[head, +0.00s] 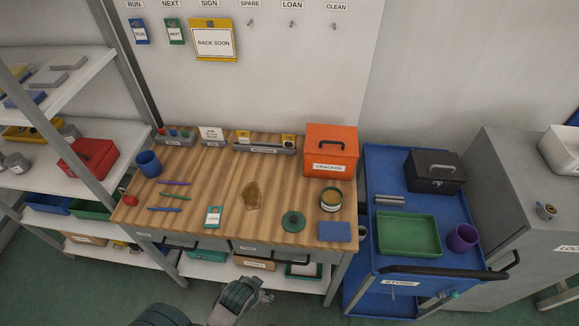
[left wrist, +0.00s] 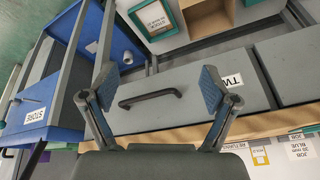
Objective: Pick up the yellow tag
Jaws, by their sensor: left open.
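Two small yellow pieces stand in the grey rack at the back of the wooden workbench: a left one (head: 243,137) and a right one (head: 288,140). They are too small for me to tell which is the yellow tag. A large yellow-framed sign reading BACK SOON (head: 213,42) hangs on the wall board. My left gripper (head: 262,292) is in front of the bench, low and well away from the rack. In the left wrist view the left gripper (left wrist: 150,90) is open and empty, facing a grey drawer front with a black handle (left wrist: 150,98).
The bench (head: 225,180) holds a blue cup (head: 149,163), pens, a teal tag (head: 214,217), an amber piece (head: 251,196), a green disc (head: 293,221), a tin (head: 331,200) and an orange box (head: 330,150). A blue cart (head: 384,170) stands right, shelves (head: 113,130) left.

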